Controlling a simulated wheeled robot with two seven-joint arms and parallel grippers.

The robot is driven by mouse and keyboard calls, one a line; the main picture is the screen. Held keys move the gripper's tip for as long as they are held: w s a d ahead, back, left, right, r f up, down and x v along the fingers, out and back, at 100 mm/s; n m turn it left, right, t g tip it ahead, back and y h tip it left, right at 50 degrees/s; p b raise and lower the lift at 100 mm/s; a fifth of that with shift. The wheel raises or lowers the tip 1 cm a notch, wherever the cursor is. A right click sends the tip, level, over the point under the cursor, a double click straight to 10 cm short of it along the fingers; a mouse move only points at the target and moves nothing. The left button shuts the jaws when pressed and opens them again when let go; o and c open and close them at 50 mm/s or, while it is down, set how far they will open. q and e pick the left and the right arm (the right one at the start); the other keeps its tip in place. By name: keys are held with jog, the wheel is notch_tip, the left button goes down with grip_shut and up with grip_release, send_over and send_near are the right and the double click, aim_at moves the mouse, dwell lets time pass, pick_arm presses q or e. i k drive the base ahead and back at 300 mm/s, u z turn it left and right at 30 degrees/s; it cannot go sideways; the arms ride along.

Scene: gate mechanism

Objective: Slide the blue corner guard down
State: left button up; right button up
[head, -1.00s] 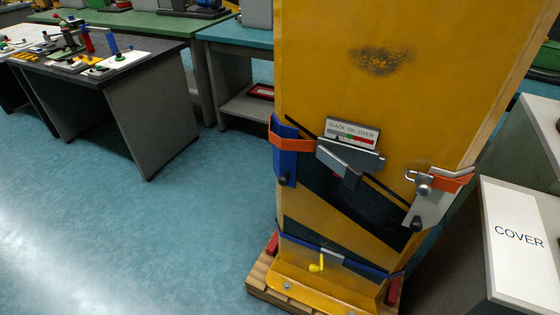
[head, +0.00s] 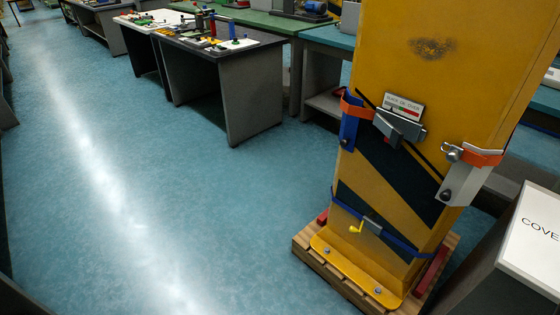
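The blue corner guard (head: 350,128) sits on the left edge of a tall yellow panel (head: 440,75), at the height of an orange strap (head: 357,109) that passes over it. A dark knob shows near the guard's lower end. A metal ratchet buckle (head: 398,128) with a gauge plate (head: 404,106) is beside it on the panel's front. A pale grey corner guard (head: 465,183) sits on the right edge under the other end of the orange strap. Neither of my grippers shows in the head view.
The panel stands on a wooden pallet (head: 314,256), with a blue strap (head: 344,207) and yellow crank (head: 356,227) low down. A grey cabinet with a white cover sheet (head: 535,235) is at right. Workbenches (head: 225,90) stand behind. The floor (head: 170,210) at left is clear.

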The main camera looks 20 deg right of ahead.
aim_at(349, 125)
jog(key=u, duration=1.95)
jog(key=i, duration=0.15)
jog(key=z, duration=1.6)
jog(key=i, duration=1.3)
jog(key=z, duration=1.05)
